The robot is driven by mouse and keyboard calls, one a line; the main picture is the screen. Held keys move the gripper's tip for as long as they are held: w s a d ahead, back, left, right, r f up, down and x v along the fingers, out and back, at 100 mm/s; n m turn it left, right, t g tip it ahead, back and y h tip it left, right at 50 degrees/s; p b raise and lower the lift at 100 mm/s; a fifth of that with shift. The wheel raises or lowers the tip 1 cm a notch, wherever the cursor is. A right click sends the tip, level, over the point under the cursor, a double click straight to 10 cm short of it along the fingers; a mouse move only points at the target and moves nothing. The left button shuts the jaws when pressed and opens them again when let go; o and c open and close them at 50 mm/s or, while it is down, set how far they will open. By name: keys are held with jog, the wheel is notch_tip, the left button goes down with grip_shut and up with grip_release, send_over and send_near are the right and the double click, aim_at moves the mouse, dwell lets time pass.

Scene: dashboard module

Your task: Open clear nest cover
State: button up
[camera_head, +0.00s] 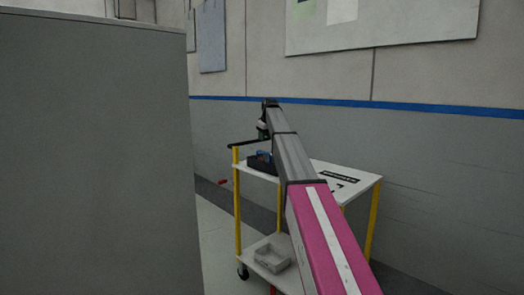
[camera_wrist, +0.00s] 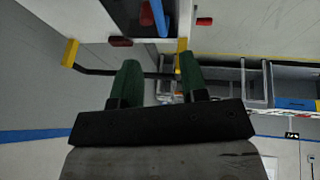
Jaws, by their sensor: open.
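I cannot make out a clear nest cover in either view. A dark box with blue parts (camera_head: 262,161) sits on the cart's white top, partly hidden by my arm. My gripper (camera_wrist: 158,76) has two green fingers, spread apart with nothing held between them. In the head view my gripper (camera_head: 264,130) is small and dark, above the far left part of the cart.
The white-topped cart (camera_head: 362,184) has yellow posts and a black handle bar (camera_head: 252,143); the bar (camera_wrist: 92,72) crosses behind the fingers in the wrist view. A grey bin (camera_head: 272,258) stands on its lower shelf. A large grey panel (camera_head: 95,150) blocks the left.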

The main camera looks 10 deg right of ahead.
aim_at(269, 154)
jog(key=x, duration=0.9)
jog(key=shift+f, duration=0.25)
grip_shut()
